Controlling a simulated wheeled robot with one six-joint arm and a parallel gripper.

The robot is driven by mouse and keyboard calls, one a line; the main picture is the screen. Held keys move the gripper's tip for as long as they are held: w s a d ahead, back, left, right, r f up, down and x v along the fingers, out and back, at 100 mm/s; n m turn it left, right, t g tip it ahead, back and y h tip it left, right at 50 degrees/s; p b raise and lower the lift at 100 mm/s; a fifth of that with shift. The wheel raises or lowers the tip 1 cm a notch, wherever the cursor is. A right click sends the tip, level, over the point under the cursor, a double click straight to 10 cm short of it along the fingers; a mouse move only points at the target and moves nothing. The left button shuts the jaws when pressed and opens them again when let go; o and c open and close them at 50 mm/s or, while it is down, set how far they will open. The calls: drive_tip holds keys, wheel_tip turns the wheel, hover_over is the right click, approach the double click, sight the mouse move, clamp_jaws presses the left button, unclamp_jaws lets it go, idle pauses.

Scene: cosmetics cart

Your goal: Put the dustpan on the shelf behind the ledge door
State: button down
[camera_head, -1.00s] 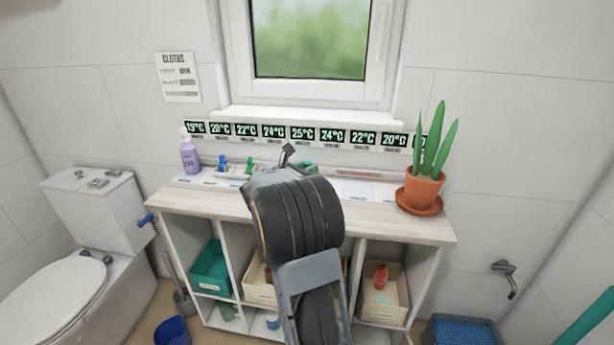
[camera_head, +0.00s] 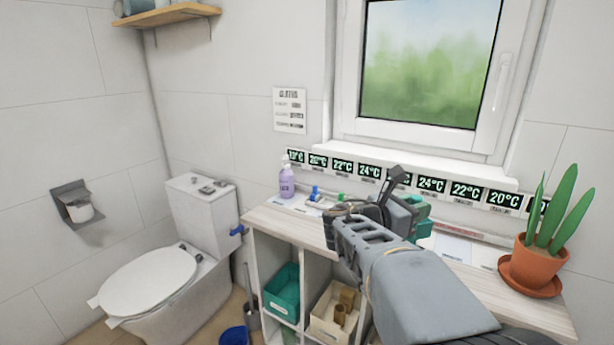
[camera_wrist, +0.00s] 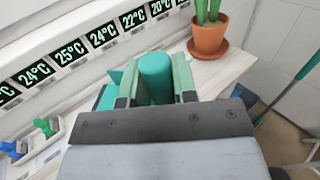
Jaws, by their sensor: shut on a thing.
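My gripper (camera_head: 408,203) is raised over the cabinet's wooden top and is shut on a teal thing, which I take to be the dustpan (camera_wrist: 156,76). In the wrist view its rounded part sits between the two fingers, with a flat teal part at the left. In the head view only a bit of teal shows beside the fingers; the rest is hidden by my gripper and arm. I cannot make out a ledge door or a shelf behind one. A wooden wall shelf (camera_head: 165,16) is at the top left.
The cabinet (camera_head: 295,226) has open compartments with a teal bin (camera_head: 282,290) and a beige bin (camera_head: 326,325). A purple bottle (camera_head: 286,180) stands at the top's left end, a potted plant (camera_head: 536,262) at its right. A toilet (camera_head: 150,285) is at left.

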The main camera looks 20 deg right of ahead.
drive_tip(key=shift+a+r, duration=0.1)
drive_tip(key=shift+r, duration=0.3)
drive_tip(key=w+a+n+t+p, duration=0.1)
drive_tip(key=w+t, duration=0.1)
drive_tip(key=w+a+f+n+t+y, duration=0.1)
drive_tip(key=w+a+n+t, duration=0.1)
drive_tip(key=w+t, duration=0.1)
drive_tip(key=w+a+f+n+t+p, duration=0.1)
drive_tip(key=w+n+t, duration=0.1)
drive_tip(key=w, duration=0.1)
drive_tip(key=shift+w+a+f+t+y+p, duration=0.1)
drive_tip(key=shift+a+f+t+y+p, duration=0.15)
drive_tip(key=shift+t+y+p, duration=0.1)
drive_tip(key=w+a+f+n+t+y+p, duration=0.2)
drive_tip(key=a+f+n+t+y, duration=0.1)
drive_tip(key=a, duration=0.4)
drive_tip(key=w+a+f+n+t+y+p, duration=0.3)
drive_tip(key=a+f+y, duration=0.1)
drive_tip(key=a+f, duration=0.2)
drive_tip(key=w+a+f+n+t+y+p, duration=0.2)
drive_tip(key=a+f+n+t+y+p, duration=0.1)
drive_tip(key=a, duration=0.5)
wheel_tip(320, 180, down, 2)
drive_tip(key=shift+w+a+f+n+y, duration=0.1)
drive_tip(key=shift+w+a+n+y, duration=0.2)
drive_tip(key=shift+y, duration=0.25)
drive_tip(key=shift+d+t, duration=0.1)
drive_tip(key=shift+t, duration=0.15)
